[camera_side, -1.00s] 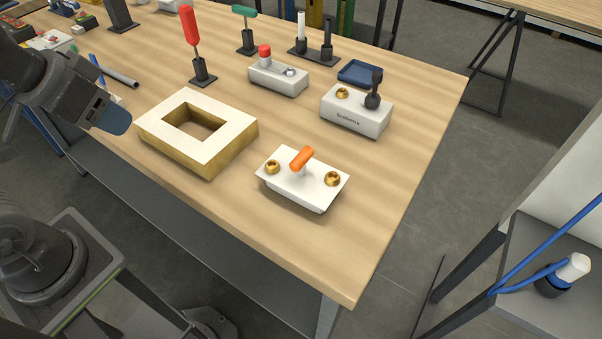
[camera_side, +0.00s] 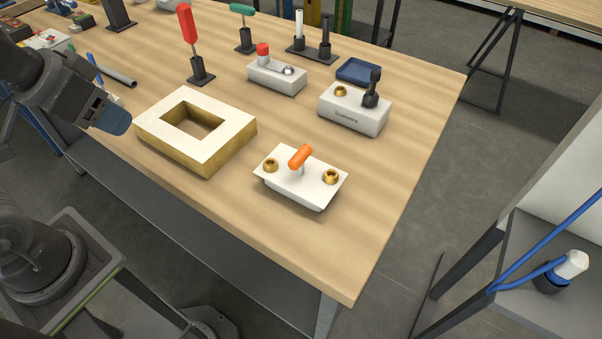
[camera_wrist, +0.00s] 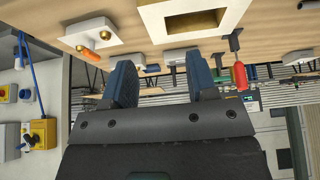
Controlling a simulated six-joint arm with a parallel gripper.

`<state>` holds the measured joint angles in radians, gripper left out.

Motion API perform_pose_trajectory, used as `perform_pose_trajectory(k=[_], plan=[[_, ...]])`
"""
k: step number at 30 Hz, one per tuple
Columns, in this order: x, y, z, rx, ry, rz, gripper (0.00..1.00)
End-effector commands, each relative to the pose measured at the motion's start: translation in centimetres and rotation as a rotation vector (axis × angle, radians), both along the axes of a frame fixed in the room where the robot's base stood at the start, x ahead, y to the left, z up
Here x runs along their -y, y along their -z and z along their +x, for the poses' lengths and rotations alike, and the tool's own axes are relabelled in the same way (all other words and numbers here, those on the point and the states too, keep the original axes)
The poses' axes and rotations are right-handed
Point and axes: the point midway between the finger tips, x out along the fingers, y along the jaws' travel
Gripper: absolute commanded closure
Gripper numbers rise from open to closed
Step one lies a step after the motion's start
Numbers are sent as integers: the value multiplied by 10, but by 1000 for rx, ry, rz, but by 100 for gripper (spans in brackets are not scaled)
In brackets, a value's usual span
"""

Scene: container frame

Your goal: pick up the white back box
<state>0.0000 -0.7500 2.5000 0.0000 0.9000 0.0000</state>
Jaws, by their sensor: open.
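A white box (camera_side: 353,113) with a brass fitting and a black knob stands towards the back right of the wooden table in the side view. Left of it is a pale box (camera_side: 277,79) with a red button and a lever. A white block (camera_side: 300,185) with an orange handle and two brass fittings lies nearer the front; it also shows in the wrist view (camera_wrist: 110,33). Which box the task means is not clear. My gripper (camera_wrist: 162,75) is open and empty in the wrist view. In the side view it hangs at the left edge, well away from these boxes.
A cream frame (camera_side: 220,148) with a rectangular opening stands between my gripper and the boxes. A red-handled tool (camera_side: 187,25), a green-handled one (camera_side: 242,10), upright posts (camera_side: 325,35) and a blue tray (camera_side: 358,71) stand behind. The table's right side is bare.

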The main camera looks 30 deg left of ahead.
Motion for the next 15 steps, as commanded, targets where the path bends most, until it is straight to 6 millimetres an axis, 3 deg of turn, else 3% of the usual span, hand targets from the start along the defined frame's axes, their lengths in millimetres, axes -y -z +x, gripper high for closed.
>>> perform_pose_trajectory(k=[8,11,15], plan=[[3,-3,4,-8,4,1,48],[12,-9,16,-38,11,6,48],[40,-20,49,-95,21,31,48]])
